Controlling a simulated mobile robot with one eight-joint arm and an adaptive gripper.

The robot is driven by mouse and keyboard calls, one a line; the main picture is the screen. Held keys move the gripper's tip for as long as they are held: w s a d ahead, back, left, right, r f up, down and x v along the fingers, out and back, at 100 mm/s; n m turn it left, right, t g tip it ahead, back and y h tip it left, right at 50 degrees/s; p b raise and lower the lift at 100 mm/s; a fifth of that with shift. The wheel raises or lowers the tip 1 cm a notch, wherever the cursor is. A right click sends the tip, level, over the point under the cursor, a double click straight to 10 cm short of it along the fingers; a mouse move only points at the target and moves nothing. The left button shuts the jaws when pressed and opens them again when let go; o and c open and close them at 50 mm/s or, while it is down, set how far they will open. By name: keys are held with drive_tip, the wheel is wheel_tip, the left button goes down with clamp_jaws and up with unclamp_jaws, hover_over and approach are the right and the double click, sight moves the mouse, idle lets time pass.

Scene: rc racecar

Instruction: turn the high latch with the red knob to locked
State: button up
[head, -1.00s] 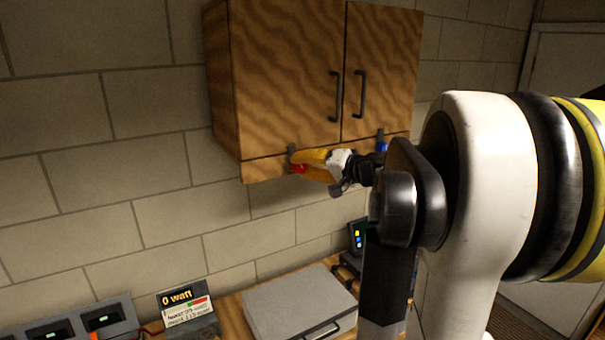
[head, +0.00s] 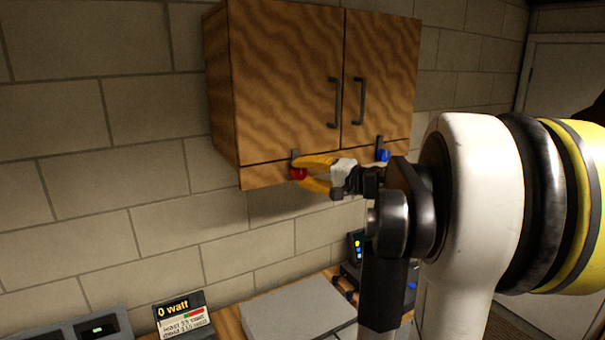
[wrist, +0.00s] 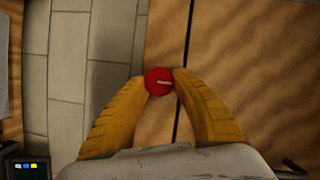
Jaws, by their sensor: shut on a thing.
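The red knob (head: 298,173) sits on the rail under the left door of the wooden wall cabinet (head: 285,70). Its dark latch piece (head: 295,155) stands up above it, over the gap under the door. My gripper (head: 302,171) comes from the right with its yellow fingers around the knob. In the wrist view the red knob (wrist: 158,81) is held between the two fingertips. Part of the latch is hidden behind the knob and fingers.
A blue knob (head: 383,155) with a similar dark latch is under the right door. Both doors are closed and have dark handles (head: 334,102). Below, a workbench holds a grey case (head: 298,312) and a "0 watt" display (head: 182,313). The brick wall to the left is clear.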

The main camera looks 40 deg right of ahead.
drive_tip(key=o, duration=1.2)
drive_tip(key=shift+w, duration=0.1)
drive_tip(key=s, duration=0.4)
drive_tip(key=s+d+r, duration=0.1)
drive_tip(key=s, duration=0.6)
drive_tip(key=shift+s+d+r, duration=0.15)
drive_tip(key=shift+s+d, duration=0.15)
drive_tip(key=shift+s, duration=0.1)
drive_tip(key=shift+a, duration=0.1)
drive_tip(key=w+a+f+n+g+y+b, duration=0.25)
drive_tip(key=a+f+n+g+b, duration=0.35)
drive_tip(key=a+f+b, duration=1.2)
drive_tip(key=s+a+f+n+g+h+b, duration=0.1)
drive_tip(key=s+a+f+n+b, duration=0.1)
drive_tip(key=a+f, duration=0.4)
drive_tip(key=s+a+f+n+g+h+b, duration=0.1)
drive_tip(key=s+a+f, duration=0.4)
drive_tip(key=f, duration=0.8)
drive_tip(key=s+a+f+n+g+h+b, duration=0.1)
drive_tip(key=s+a+f+n+h+b, duration=0.2)
drive_tip(key=a+f, duration=0.4)
drive_tip(key=shift+s+a+f+n+g+b, duration=0.15)
drive_tip(key=shift+f+n+b, duration=0.15)
drive_tip(key=shift+f+b, duration=0.3)
drive_tip(key=shift+s+a+f+n+g+b, duration=0.15)
drive_tip(key=shift+f+n+b, duration=0.25)
drive_tip(key=shift+f, duration=0.3)
